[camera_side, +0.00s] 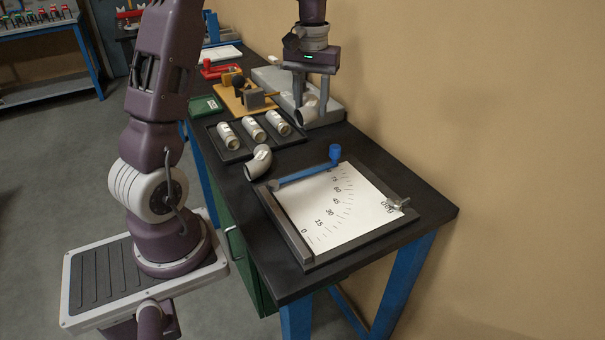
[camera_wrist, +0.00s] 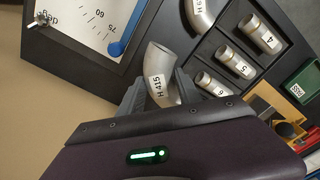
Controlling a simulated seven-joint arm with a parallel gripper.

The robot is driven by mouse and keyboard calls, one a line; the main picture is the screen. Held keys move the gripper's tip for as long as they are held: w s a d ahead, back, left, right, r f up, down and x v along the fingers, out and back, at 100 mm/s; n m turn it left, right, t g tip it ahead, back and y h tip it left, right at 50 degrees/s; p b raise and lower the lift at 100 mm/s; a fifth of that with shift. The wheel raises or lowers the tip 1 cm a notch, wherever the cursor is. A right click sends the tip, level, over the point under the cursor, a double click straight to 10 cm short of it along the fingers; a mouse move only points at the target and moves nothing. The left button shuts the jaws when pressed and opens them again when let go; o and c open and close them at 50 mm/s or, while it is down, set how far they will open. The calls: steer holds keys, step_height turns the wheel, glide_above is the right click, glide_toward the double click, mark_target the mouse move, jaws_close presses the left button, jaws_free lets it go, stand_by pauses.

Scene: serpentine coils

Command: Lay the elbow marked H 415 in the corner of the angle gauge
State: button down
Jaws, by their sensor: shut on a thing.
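The grey elbow marked H 415 (camera_wrist: 160,75) is between the fingers of my gripper (camera_wrist: 155,95) in the wrist view, its label facing the camera. In the side view, my gripper (camera_side: 303,98) holds this elbow (camera_side: 309,112) near the grey stand at the back, apart from the angle gauge. The gauge (camera_side: 297,246) lies flat at the front of the bench, with a white degree dial, a dark straight bar along its left side and a blue arm (camera_side: 305,174) along its far side. Part of the gauge (camera_wrist: 127,62) also shows in the wrist view.
A second elbow (camera_side: 258,163) lies beside the gauge's far left corner. A black tray (camera_side: 233,155) holds three short labelled tubes. A grey stand (camera_side: 332,106), a tan fixture (camera_side: 236,102) and a green box (camera_side: 204,106) stand behind. A wing-nut clamp (camera_side: 398,203) sits on the gauge's right side.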

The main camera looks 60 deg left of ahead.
stand_by(0.4)
steer(key=shift+s+d+m, duration=0.15)
steer(key=shift+d+m, duration=0.25)
steer(key=shift+m, duration=0.3)
steer(key=s+d+m, duration=0.1)
steer(key=d+m, duration=0.1)
steer(key=m, duration=0.3)
steer(key=s+d+m, duration=0.1)
steer(key=d+m, duration=0.1)
steer(key=m, duration=0.3)
steer(key=s+d+r+m, duration=0.1)
steer(key=s+d+m, duration=0.1)
steer(key=m, duration=0.3)
steer(key=shift+s+d+m, duration=0.1)
steer(key=shift+d+m, duration=0.3)
steer(key=shift+d, duration=0.1)
steer(key=shift+s+d+f+m, duration=0.95)
steer(key=shift+s+d+m, duration=0.15)
steer(key=shift+m, duration=2.05)
steer(key=shift+s+d+f+m, duration=0.9)
steer(key=shift+s+d+m, duration=0.2)
steer(key=shift+m, duration=2)
steer(key=shift+s+d+f+m, duration=0.95)
steer(key=shift+s+d+m, duration=0.15)
steer(key=shift+m, duration=2.05)
steer(key=shift+f, duration=0.15)
steer(key=shift+f, duration=1.25)
steer(key=shift+f, duration=0.1)
